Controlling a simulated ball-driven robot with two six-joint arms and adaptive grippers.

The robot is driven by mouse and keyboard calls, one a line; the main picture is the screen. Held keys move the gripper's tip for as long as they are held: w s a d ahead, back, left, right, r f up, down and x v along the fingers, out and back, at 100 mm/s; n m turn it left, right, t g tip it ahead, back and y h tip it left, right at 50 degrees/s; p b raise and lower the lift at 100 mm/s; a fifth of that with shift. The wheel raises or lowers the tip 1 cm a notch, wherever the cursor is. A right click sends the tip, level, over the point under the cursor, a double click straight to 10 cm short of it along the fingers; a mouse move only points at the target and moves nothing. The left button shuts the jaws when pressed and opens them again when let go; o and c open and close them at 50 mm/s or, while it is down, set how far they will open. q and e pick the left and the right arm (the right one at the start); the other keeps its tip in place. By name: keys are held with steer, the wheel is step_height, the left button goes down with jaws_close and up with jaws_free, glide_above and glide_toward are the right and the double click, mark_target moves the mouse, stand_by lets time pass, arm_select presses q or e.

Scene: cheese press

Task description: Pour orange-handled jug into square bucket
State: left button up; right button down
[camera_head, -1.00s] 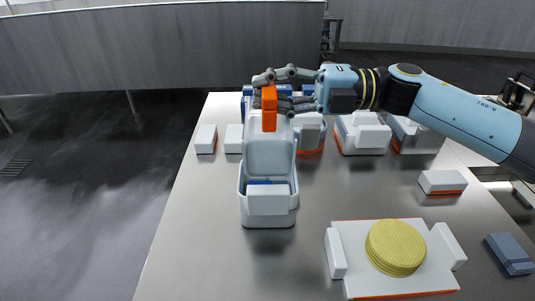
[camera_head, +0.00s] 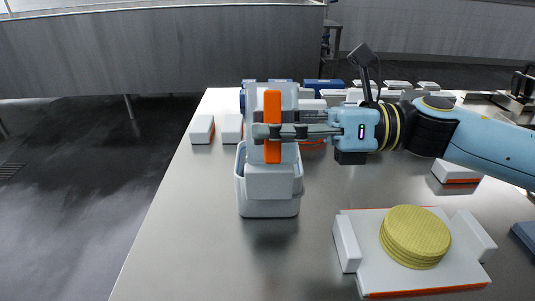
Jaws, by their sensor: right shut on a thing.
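The orange-handled jug (camera_head: 287,98) is pale grey and hangs over the back of the square bucket. Its upright orange handle (camera_head: 272,102) faces me. My right gripper (camera_head: 268,132) comes in from the right and is shut on this handle. The white square bucket (camera_head: 270,207) stands on the table just below and in front of the jug. A block on its near side (camera_head: 270,181) hides part of its opening. I cannot tell whether the jug touches the bucket or what the jug holds. My left gripper is out of view.
A white press tray (camera_head: 375,279) with a yellow round stack (camera_head: 415,236) lies at front right. White blocks (camera_head: 202,129) and several containers stand behind. A white block with an orange base (camera_head: 455,171) is at right. The table's left front (camera_head: 180,235) is clear.

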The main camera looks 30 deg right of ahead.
steer(key=shift+w+d+f+n+b, duration=0.15)
steer(key=shift+w+f+n+b, duration=0.15)
steer(key=shift+f+n, duration=0.25)
steer(key=shift+w+d+f+n+b, duration=0.15)
steer(key=shift+f+n+b, duration=0.2)
steer(key=shift+n, duration=0.3)
steer(key=shift+w+f+n, duration=0.1)
steer(key=shift+w+n, duration=0.05)
steer(key=shift+n, duration=0.85)
steer(key=shift+r+p, duration=1.3)
steer(key=shift+r, duration=0.6)
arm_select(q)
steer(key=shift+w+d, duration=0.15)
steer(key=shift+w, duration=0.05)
arm_select(e)
steer(key=shift+f, duration=0.1)
